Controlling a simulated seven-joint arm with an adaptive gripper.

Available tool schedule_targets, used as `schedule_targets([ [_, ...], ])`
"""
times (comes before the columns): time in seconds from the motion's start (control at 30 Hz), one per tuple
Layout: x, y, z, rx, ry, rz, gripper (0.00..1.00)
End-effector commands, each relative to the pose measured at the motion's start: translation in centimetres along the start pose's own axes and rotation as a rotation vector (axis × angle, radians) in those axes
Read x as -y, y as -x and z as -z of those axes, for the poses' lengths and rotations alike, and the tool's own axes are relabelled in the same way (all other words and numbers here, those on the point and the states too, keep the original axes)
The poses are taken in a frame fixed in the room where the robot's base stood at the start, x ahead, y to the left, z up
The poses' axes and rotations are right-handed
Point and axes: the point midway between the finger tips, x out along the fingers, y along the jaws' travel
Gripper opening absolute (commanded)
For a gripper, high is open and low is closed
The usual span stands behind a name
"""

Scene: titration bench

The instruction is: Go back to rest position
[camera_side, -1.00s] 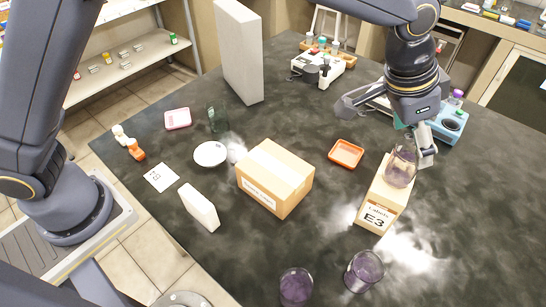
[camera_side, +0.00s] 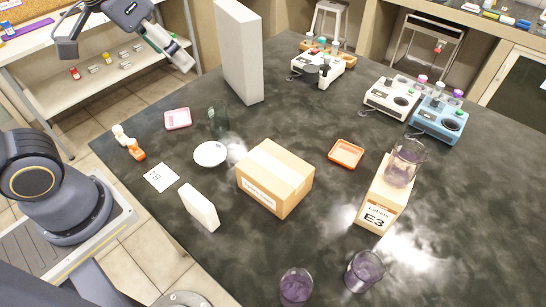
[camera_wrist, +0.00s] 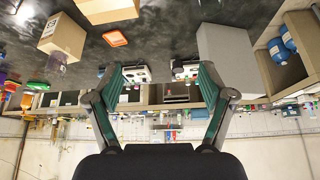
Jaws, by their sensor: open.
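My gripper (camera_side: 123,50) is at the upper left in the side view, raised well away from the bench objects. Its two fingers are spread wide, and nothing is between them. In the wrist view my gripper (camera_wrist: 163,78) shows both fingers apart, with the room seen upside down beyond them. A beaker (camera_side: 406,161) with purple contents stands on top of the box labelled E3 (camera_side: 381,200) at the right of the bench.
Two purple-filled beakers (camera_side: 296,286) (camera_side: 365,270) stand at the near edge. A cardboard box (camera_side: 274,178), a tall grey block (camera_side: 238,52), an orange tray (camera_side: 346,153) and instruments (camera_side: 438,119) occupy the dark bench (camera_side: 300,120). Shelves (camera_side: 110,62) are behind my gripper.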

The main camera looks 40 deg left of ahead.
Motion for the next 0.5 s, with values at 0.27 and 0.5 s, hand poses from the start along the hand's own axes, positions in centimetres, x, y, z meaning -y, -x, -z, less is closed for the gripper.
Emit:
schedule_targets([
  [0.27, 2.5, -0.3, -6.6, -0.018, 0.117, 0.066, 0.81],
  [0.5, 2.5, -0.3, -6.7, -0.016, 0.118, 0.066, 0.81],
])
